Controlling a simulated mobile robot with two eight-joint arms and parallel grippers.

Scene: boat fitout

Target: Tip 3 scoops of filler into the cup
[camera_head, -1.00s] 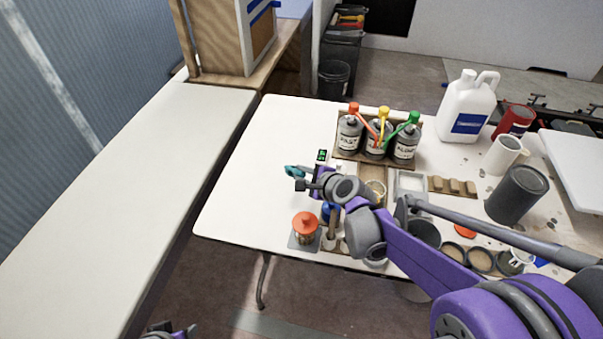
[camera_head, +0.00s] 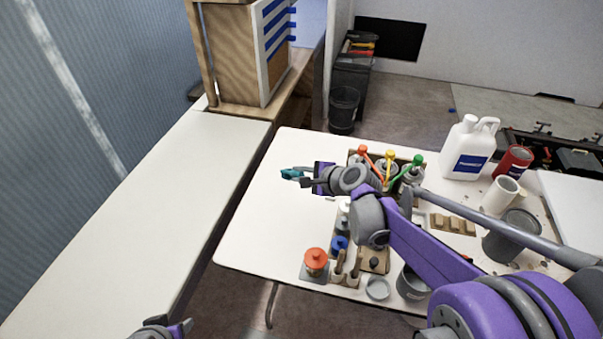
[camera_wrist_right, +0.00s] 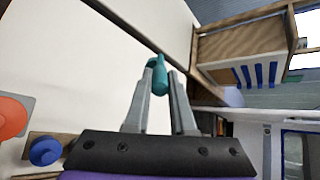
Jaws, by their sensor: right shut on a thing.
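My right gripper (camera_head: 300,178) is shut on a small teal tool (camera_head: 291,174), above the far left part of the white table. In the right wrist view the teal tool (camera_wrist_right: 158,76) sits between the two grey fingertips. Its shape is too foreshortened to tell whether it is a scoop or whether it carries filler. An open dark grey tin (camera_head: 411,284) stands near the table's front edge; its contents are unclear. I cannot pick out the cup; my right arm covers the middle of the table. My left gripper (camera_head: 182,327) shows only partly at the bottom edge.
Bottles with red, yellow and green spouts (camera_head: 390,172) stand behind my arm. A white jug (camera_head: 468,148), red can (camera_head: 511,162) and grey can (camera_head: 512,236) stand right. The table's left side (camera_head: 262,215) is clear.

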